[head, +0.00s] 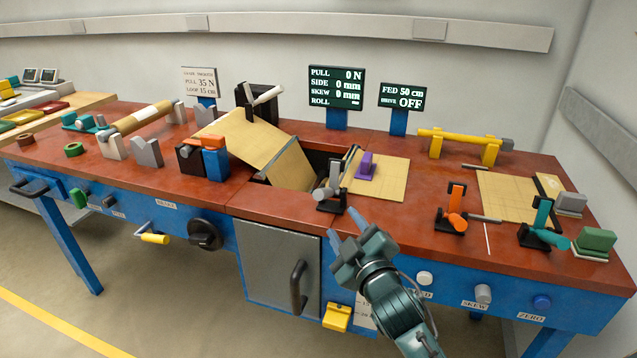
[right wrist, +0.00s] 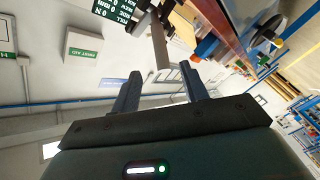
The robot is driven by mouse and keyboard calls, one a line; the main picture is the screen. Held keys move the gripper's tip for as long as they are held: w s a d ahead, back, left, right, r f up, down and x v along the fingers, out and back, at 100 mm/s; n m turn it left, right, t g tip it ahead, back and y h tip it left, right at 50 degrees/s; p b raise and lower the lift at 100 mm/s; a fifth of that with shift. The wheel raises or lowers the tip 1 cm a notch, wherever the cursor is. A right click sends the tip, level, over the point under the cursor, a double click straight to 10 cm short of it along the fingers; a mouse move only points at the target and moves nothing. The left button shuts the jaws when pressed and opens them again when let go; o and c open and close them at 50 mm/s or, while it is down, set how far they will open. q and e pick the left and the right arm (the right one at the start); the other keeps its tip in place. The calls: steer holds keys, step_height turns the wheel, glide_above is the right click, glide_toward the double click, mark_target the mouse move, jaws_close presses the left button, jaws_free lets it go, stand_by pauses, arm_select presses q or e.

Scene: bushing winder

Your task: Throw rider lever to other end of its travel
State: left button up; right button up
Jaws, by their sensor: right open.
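Several levers show in the head view, and I cannot read which is labelled rider. A grey-knobbed lever (head: 325,193) on a black bracket stands at the table's front edge, just beyond my right gripper (head: 347,228). An orange lever (head: 456,206) and a teal lever (head: 541,222) stand farther right. A light-grey lever (head: 267,96) is on a black stand at the back. My right gripper is open and empty, apart from the levers. In the right wrist view, a grey bar (right wrist: 160,45) shows beyond the open fingers (right wrist: 160,90). My left gripper is out of view.
The red tabletop (head: 400,225) has a recess in the middle with tan sheet (head: 257,143) over it. A purple block (head: 366,166) stands behind the front lever. A yellow roller (head: 457,137) and display screens (head: 336,88) are at the back. A cabinet handle (head: 297,287) juts out below.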

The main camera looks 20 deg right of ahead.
mark_target(325, 195)
steer(key=w, duration=1.2)
steer(key=shift+w+a, duration=0.1)
steer(key=shift+a, duration=0.2)
steer(key=shift+c, duration=0.2)
jaws_close()
